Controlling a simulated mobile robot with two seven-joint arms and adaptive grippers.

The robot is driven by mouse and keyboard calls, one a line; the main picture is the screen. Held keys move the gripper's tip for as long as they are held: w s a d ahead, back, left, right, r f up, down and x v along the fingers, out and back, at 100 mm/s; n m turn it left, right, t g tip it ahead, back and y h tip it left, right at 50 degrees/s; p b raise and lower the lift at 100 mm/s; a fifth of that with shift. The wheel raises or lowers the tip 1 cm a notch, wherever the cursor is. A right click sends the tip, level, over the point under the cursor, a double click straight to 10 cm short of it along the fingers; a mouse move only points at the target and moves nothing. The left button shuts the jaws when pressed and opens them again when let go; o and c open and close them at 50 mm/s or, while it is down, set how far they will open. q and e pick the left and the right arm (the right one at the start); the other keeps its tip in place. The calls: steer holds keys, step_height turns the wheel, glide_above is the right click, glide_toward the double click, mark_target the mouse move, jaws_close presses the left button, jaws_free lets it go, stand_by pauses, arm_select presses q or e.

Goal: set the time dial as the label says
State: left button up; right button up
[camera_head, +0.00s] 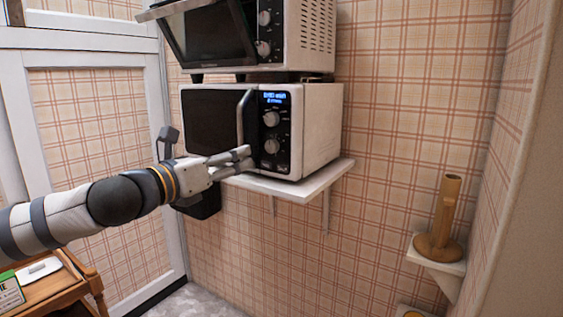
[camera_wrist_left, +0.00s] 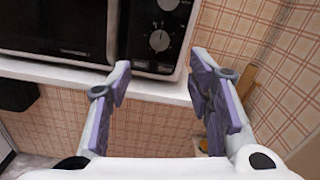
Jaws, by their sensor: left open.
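The lower white microwave (camera_head: 319,128) stands on a wall shelf, with a lit blue display (camera_head: 274,98) whose text is too small to read. Its black panel has an upper dial (camera_head: 271,118) and a lower dial (camera_head: 271,146); I cannot tell which is the time dial. The lower dial also shows in the left wrist view (camera_wrist_left: 159,40), with a pale pointer line and marks around it. My left gripper (camera_head: 247,158) is open and empty, just in front of the panel near the lower dial. A green and white packet (camera_head: 10,290), partly cut off, carries print I cannot read fully.
A second oven (camera_head: 310,30) with its door tilted partly open stands above the microwave. The white shelf (camera_head: 318,177) has a front edge just below the dials. A wooden holder (camera_head: 440,225) stands on a small right shelf. A wooden table (camera_head: 62,288) is at lower left.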

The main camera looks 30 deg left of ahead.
arm_select(q)
steer(key=b, duration=0.2)
glide_toward(270, 147)
steer(key=w+f, duration=0.1)
steer(key=w, duration=0.3)
steer(key=w+b, duration=0.1)
steer(key=w, duration=0.2)
steer(key=shift+w+d+r, duration=0.1)
steer(key=shift+d+r, duration=0.1)
steer(key=shift+w+r, duration=0.2)
steer(key=shift+w, duration=0.15)
steer(key=shift+r, duration=0.1)
arm_select(e)
steer(key=shift+g, duration=0.9)
steer(key=s+f, duration=0.4)
steer(key=shift+s+f, duration=0.1)
arm_select(q)
jaws_close()
